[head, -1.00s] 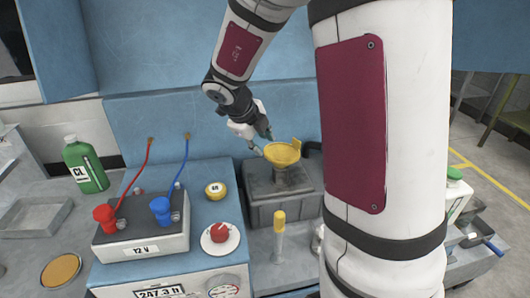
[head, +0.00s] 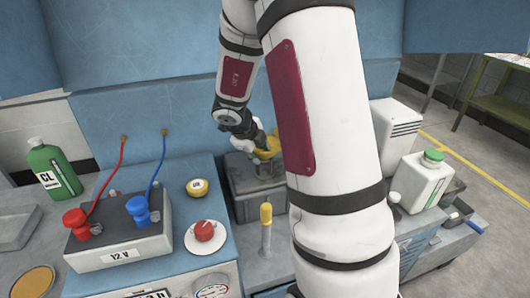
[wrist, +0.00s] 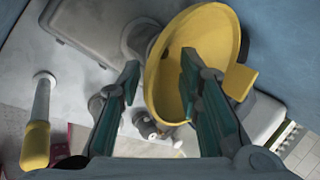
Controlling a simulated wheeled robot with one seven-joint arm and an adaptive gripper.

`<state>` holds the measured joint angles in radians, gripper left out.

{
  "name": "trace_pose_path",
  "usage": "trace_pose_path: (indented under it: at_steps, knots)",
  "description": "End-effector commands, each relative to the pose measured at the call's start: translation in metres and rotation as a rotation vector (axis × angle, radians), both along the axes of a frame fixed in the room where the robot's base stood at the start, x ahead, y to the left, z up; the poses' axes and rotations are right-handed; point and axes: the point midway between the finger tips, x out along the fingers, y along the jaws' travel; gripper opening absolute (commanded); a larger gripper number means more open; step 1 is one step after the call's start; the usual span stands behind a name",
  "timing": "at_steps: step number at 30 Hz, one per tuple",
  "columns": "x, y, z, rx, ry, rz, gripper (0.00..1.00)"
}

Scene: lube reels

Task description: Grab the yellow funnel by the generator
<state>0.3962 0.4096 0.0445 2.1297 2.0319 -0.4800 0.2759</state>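The yellow funnel (head: 267,151) sits upright on top of a grey box (head: 247,206), which stands right of a blue unit with a display. My gripper (head: 262,145) is at the funnel and hides part of it in the head view. In the wrist view the funnel's wide bowl (wrist: 168,88) shows with a tab on its right rim. My gripper (wrist: 160,88) is open there, its fingers spread apart. The left finger is outside the bowl's left rim and the right finger overlaps the inside of the bowl. I cannot tell whether either finger touches it.
A yellow-capped tube (head: 266,232) stands in front of the grey box. On the left are a 12 V battery (head: 120,238) with red and blue clamps and a green bottle (head: 52,170). A white green-capped jug (head: 421,183) stands at right. A blue wall panel rises behind.

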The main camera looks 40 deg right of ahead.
Motion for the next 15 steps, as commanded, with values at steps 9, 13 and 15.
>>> trace_pose_path:
  at_steps: [9,13,15]
  knots:
    - [0.0016,-0.0040,-0.0065,0.000,-0.002,0.000,0.32]
    - [0.0016,-0.0039,-0.0064,0.000,-0.002,0.000,0.09]
    - [0.0016,-0.0039,-0.0064,0.000,-0.002,0.000,0.00]
